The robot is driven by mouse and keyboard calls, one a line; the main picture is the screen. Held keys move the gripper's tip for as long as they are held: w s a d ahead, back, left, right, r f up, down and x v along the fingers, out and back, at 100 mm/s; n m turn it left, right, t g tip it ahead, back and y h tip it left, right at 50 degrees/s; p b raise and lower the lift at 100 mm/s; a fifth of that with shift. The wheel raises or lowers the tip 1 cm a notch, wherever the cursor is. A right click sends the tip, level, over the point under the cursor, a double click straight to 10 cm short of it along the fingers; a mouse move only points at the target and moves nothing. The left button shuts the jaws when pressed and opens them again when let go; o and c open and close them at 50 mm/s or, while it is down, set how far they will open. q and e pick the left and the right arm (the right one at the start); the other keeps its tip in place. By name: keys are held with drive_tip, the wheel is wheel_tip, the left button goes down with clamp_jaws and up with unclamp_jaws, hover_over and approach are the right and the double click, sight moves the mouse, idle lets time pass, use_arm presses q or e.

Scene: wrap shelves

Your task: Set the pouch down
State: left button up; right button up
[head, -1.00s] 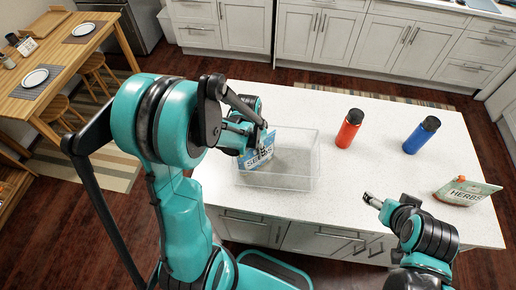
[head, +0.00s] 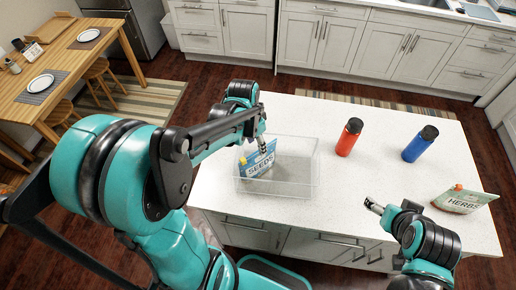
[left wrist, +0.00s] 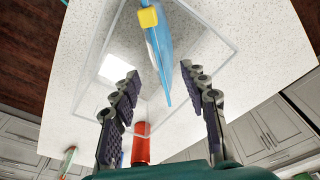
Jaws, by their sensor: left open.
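The blue seeds pouch (head: 258,163) stands in the left part of a clear, open-topped bin (head: 284,189) on the white counter. It leans a little and has a yellow cap. My left gripper (head: 262,140) is just above the pouch in the head view. In the left wrist view the left gripper (left wrist: 165,88) is open, with the pouch (left wrist: 158,45) between and beyond its fingers, apart from both. My right gripper (head: 374,206) is over the counter's front edge, right of the bin; its jaw state is unclear.
A red bottle (head: 349,138) and a blue bottle (head: 420,145) stand upright on the counter (head: 370,175) right of the bin. A herbs pouch (head: 464,200) stands at the right end. The counter between the bottles and its front edge is mostly clear.

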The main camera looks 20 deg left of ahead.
use_arm(q)
wheel_tip(320, 180, up, 2)
drive_tip(key=shift+s+a, duration=0.1)
drive_tip(key=shift+s, duration=0.05)
drive_tip(key=shift+s+r, duration=0.1)
drive_tip(key=shift+r, duration=0.2)
drive_tip(key=s+d+r+n+t, duration=0.5)
drive_tip(key=s+r, duration=0.1)
drive_tip(key=s, duration=0.3)
drive_tip(key=shift+d+r+t+y, duration=0.25)
drive_tip(key=shift+d+t+y, duration=0.05)
drive_tip(key=shift+d+y, duration=0.1)
